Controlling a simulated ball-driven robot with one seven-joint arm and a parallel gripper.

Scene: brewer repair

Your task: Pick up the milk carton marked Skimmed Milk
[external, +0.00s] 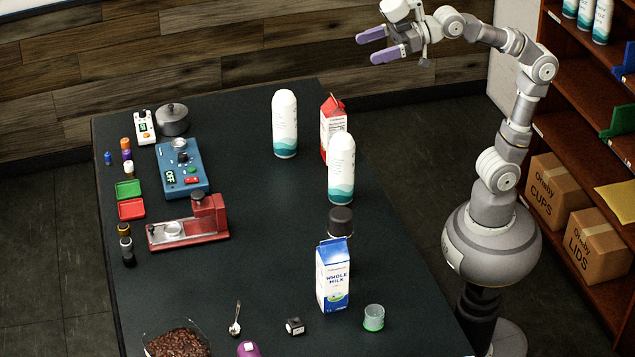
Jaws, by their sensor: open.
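A red and white carton (331,122) stands upright towards the far right of the dark table (250,250). Its label is too small to read, and a white and teal bottle (341,168) in front hides its lower part. A blue and white carton (333,277) nearer the front reads "Whole Milk". No carton legibly reads "Skimmed Milk". My gripper (379,45) has purple fingers spread apart and nothing between them. It is raised beyond the table's far right corner, above and apart from the red carton.
Another white bottle (285,124) stands left of the red carton. A dark round object (341,221) and a clear green-bottomed cup (374,317) are on the right side. A blue device (181,169) and a red device (188,222) are at left. The table's middle is clear.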

